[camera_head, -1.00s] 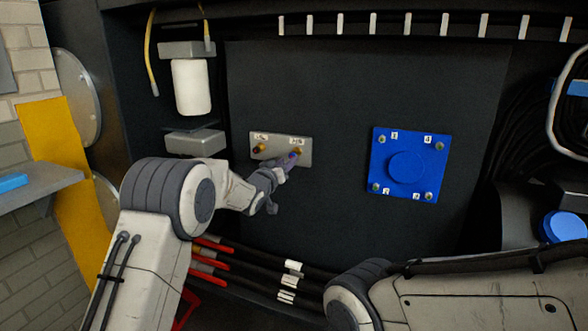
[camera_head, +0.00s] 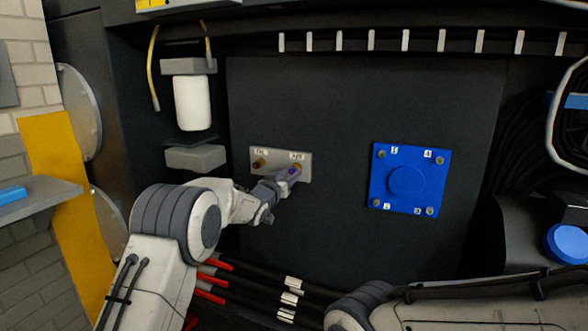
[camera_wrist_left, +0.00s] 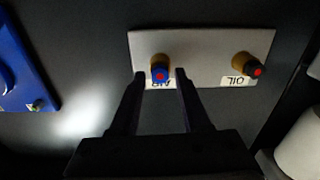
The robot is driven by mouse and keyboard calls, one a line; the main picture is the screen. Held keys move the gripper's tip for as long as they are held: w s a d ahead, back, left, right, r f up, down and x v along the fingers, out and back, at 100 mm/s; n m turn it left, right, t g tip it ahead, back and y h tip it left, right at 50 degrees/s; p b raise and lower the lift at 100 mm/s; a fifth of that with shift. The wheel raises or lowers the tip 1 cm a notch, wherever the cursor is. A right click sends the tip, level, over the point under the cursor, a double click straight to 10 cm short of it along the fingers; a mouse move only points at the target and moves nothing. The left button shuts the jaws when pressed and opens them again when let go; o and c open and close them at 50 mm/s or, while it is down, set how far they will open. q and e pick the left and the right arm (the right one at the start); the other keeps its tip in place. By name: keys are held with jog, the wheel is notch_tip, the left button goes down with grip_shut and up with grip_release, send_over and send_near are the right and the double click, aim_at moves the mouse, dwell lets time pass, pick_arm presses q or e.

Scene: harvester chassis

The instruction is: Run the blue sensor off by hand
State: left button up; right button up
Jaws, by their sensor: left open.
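The blue sensor (camera_wrist_left: 160,73) sits in a brass fitting on a grey plate (camera_wrist_left: 203,50), over an upside-down label that seems to read AIR. It has a red centre. In the head view the plate (camera_head: 281,154) is on the dark panel, with the blue sensor (camera_head: 294,170) partly covered by my gripper. My left gripper (camera_head: 286,180) is open; in the wrist view its fingers (camera_wrist_left: 160,78) stand either side of the blue sensor, with small gaps. Contact cannot be told. My right gripper is out of view.
A black sensor with a red centre (camera_wrist_left: 256,70) sits beside it, by the OIL label. A blue square cover (camera_head: 408,179) with corner bolts is to the right. A white cylinder (camera_head: 192,103) hangs upper left. Black cables with red ends (camera_head: 235,285) run below.

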pick_arm(q)
grip_shut()
jog(key=n+p, duration=0.8)
jog(key=n, duration=0.3)
jog(key=shift+s+r+n, duration=0.1)
jog(key=shift+n, duration=0.3)
jog(key=n+p, duration=0.3)
jog(key=n, duration=0.3)
jog(key=n+p, duration=0.1)
jog(key=n, duration=0.2)
jog(key=shift+s, duration=0.1)
jog(key=n+p, duration=0.1)
jog(key=n, duration=0.3)
jog(key=shift+s+a, duration=0.1)
jog(key=shift+a, duration=0.05)
